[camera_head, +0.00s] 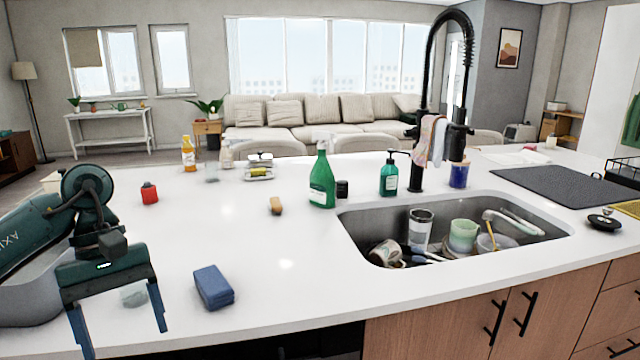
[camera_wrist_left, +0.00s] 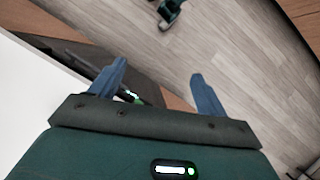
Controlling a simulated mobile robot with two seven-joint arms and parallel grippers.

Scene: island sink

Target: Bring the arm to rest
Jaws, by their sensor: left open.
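My left arm comes in from the left in the head view. Its gripper (camera_head: 124,338) hangs over the front left edge of the white island counter (camera_head: 250,255), with the fingers apart and pointing down. Nothing is between the fingers. In the left wrist view the left gripper (camera_wrist_left: 155,85) is also open, with wooden floor (camera_wrist_left: 160,40) seen beyond the fingertips. My right gripper does not show in either view.
A blue sponge (camera_head: 213,287) lies right of the left gripper. A red container (camera_head: 149,193), a brush (camera_head: 276,205) and a green spray bottle (camera_head: 322,180) stand or lie farther back. The sink (camera_head: 375,225) holds several dishes. The counter's middle is clear.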

